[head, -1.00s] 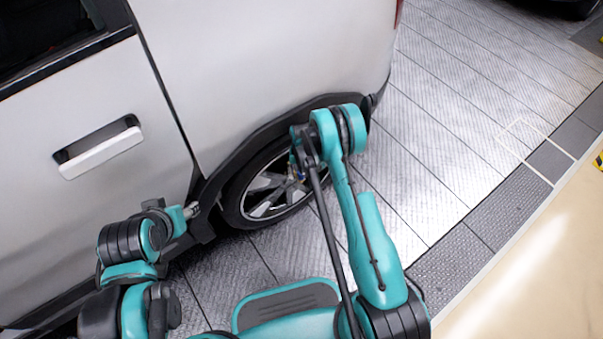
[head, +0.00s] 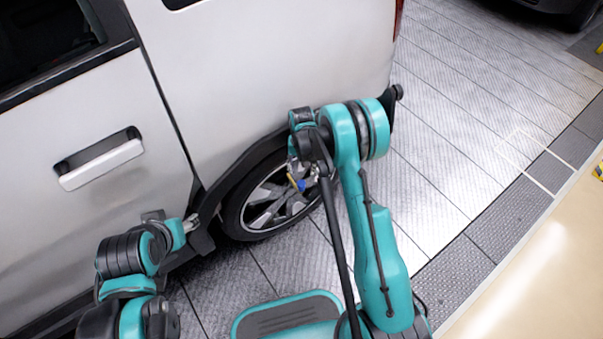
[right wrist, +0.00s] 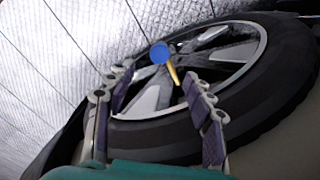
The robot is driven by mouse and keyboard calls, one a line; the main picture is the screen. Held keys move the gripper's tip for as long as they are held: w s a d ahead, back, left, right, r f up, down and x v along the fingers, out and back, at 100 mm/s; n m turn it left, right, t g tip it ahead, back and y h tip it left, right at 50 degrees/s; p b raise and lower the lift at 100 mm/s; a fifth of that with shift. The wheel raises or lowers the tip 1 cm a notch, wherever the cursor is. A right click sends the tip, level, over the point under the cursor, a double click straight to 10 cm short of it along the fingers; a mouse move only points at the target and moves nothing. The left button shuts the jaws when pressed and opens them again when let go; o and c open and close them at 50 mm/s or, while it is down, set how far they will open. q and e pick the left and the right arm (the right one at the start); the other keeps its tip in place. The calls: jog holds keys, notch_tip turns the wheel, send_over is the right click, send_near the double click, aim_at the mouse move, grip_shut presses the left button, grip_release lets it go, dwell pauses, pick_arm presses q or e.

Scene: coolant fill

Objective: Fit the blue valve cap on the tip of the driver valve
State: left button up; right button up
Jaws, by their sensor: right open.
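The blue valve cap (right wrist: 160,53) sits at the end of a gold-coloured valve stem (right wrist: 174,73) at the wheel in the right wrist view. It appears to be on the stem's tip; how far it is seated cannot be told. The cap also shows small and blue in the head view (head: 299,185). My right gripper (right wrist: 158,83) is open, with one finger on each side of the stem and cap, and nothing between its pads appears gripped. My left gripper (head: 187,225) is by the car's lower side; its jaws are too small to read.
The wheel (head: 268,205) has a black tyre and silver spokes, under the dark arch of the white car (head: 260,60). A door handle (head: 100,163) sticks out at left. The grey plank floor (head: 440,130) right of the car is clear.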

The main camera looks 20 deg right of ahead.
aim_at(302, 183)
jog(key=c, duration=0.4)
jog(key=shift+w+f+p, duration=0.1)
jog(key=shift+f+p, duration=0.05)
jog(key=shift+p, duration=1)
grip_shut()
jog(key=shift+f+p, duration=0.3)
jog(key=shift+p, duration=0.1)
jog(key=shift+f, duration=0.25)
jog(key=shift+f+b, duration=1.55)
jog(key=shift+f, duration=1.55)
